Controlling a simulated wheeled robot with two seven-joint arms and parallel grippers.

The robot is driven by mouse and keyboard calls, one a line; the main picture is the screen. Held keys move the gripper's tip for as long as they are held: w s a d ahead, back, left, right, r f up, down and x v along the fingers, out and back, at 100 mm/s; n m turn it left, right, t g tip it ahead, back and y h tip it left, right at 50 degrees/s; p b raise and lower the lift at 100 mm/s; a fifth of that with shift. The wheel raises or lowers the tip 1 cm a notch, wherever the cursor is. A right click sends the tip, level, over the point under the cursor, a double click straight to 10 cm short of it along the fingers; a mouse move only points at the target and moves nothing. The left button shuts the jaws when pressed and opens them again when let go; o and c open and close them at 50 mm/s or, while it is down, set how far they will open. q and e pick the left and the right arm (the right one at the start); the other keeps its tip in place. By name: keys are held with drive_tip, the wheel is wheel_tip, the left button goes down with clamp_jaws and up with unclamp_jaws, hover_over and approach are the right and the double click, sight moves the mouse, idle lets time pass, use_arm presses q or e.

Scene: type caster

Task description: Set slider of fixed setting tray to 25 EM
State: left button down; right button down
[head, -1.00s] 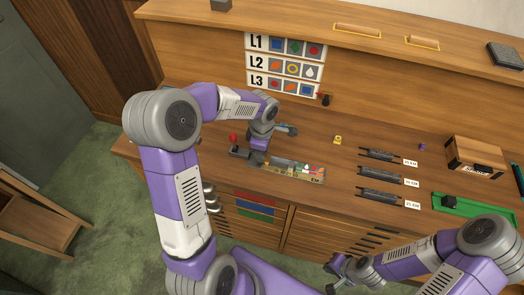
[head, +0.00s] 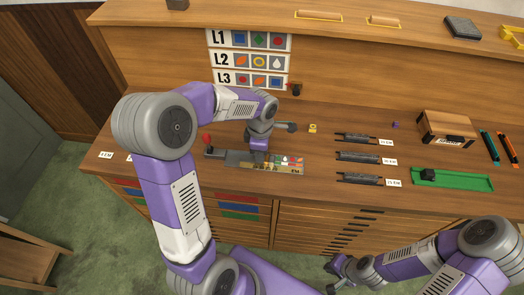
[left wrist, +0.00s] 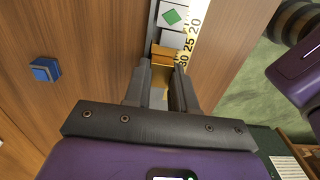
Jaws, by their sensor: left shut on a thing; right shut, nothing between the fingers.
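The fixed setting tray (head: 235,158) is the long grey strip near the front of the worktop, with a red knob (head: 207,138) at its left end and picture tiles at its right. My left gripper (head: 258,157) is over the middle of it. In the left wrist view its fingers (left wrist: 162,92) are shut on a brass-coloured piece (left wrist: 160,97), which looks like the slider, mostly hidden by the fingers. The scale (left wrist: 188,42) shows 20, 25 and 30, with 30 nearest the fingers. My right gripper (head: 335,275) is shut and empty, low in front of the cabinet.
Several dark trays (head: 357,157) with labels lie to the right. A green tray (head: 450,179) and a wooden box (head: 447,127) stand further right. A small yellow block (head: 313,128) lies behind the tray. A board with L1 to L3 rows (head: 249,60) stands at the back.

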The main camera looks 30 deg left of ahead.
use_arm(q)
drive_tip(key=c, duration=0.9)
unclamp_jaws()
drive_tip(key=shift+r, duration=0.1)
wheel_tip(320, 180, up, 7)
drive_tip(key=shift+r+p, duration=0.2)
drive_tip(key=shift+p, duration=0.65)
